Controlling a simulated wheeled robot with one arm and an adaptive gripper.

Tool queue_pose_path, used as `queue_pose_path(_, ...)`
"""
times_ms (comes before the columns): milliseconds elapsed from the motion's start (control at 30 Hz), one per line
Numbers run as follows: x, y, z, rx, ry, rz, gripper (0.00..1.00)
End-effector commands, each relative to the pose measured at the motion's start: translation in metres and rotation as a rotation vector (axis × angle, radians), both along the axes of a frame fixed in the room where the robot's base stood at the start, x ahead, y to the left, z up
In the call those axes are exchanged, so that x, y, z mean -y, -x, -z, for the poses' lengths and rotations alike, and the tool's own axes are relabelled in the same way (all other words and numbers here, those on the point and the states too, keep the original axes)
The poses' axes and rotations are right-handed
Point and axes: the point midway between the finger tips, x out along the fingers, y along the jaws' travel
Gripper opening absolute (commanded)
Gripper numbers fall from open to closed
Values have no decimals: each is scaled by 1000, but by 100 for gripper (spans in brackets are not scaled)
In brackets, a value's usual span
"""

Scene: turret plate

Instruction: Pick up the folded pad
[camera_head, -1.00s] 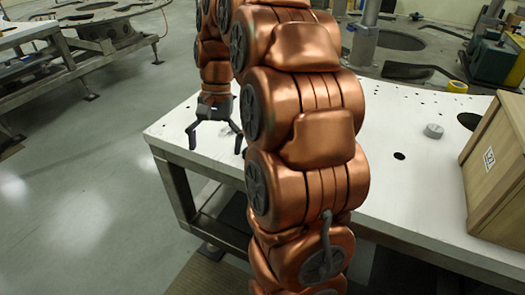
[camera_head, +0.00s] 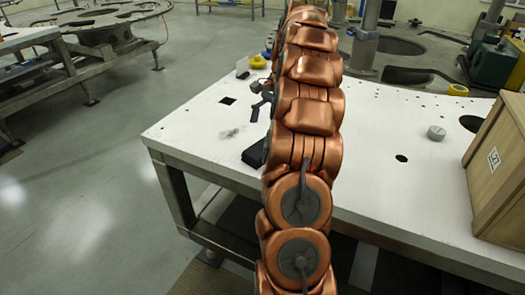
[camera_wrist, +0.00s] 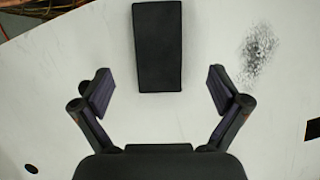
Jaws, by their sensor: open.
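The folded pad (camera_wrist: 158,47) is a black rectangular block lying flat on the white table. In the wrist view it is at top centre, beyond my fingertips and roughly midway between their lines. In the head view it shows as a dark block (camera_head: 254,154) near the table's front edge, with its right side hidden behind my arm. My gripper (camera_wrist: 160,92) is open and empty, its two fingers spread wider than the pad and apart from it. In the head view only parts of the gripper show left of my arm.
A dark smudge (camera_wrist: 257,48) marks the white table (camera_head: 195,122) beside the pad. A wooden crate (camera_head: 497,175) and a small grey cylinder (camera_head: 436,133) stand on the right. A yellow roll (camera_head: 457,90) lies farther back. The table's left part is mostly clear.

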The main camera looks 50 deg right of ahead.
Motion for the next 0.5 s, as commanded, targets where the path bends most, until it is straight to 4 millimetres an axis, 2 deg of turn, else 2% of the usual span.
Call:
queue_pose_path(200,-6,1,14,-1,-1,-1,98)
queue_pose_path(500,-9,1,22,1,1,-2,98)
